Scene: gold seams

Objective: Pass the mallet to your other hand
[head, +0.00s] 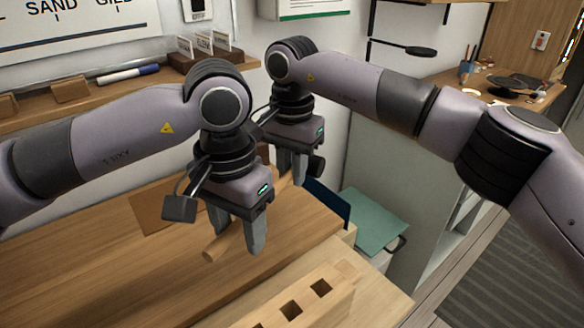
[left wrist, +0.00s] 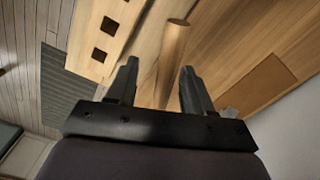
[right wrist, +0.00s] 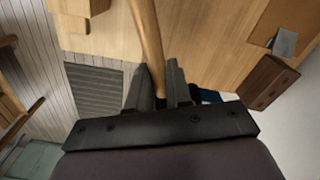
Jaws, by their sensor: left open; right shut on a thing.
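The mallet has a light wooden handle (head: 215,248) that runs slantwise above the workbench (head: 110,265) between my two grippers. It also shows in the left wrist view (left wrist: 172,45) and the right wrist view (right wrist: 147,35). My right gripper (head: 291,180) is shut on the handle at its far end; a dark piece beside it, likely the mallet's head (head: 317,165), is partly hidden. My left gripper (head: 240,240) is open, its fingers on either side of the handle near the free end. In the left wrist view, gaps show between the handle and both fingers.
A wooden block with square holes (head: 337,289) stands at the bench's front. A brown mat (head: 150,212) lies behind my left gripper. A wall shelf (head: 100,100) holds a marker and a card holder. A teal surface (head: 375,220) lies beyond the bench's right end.

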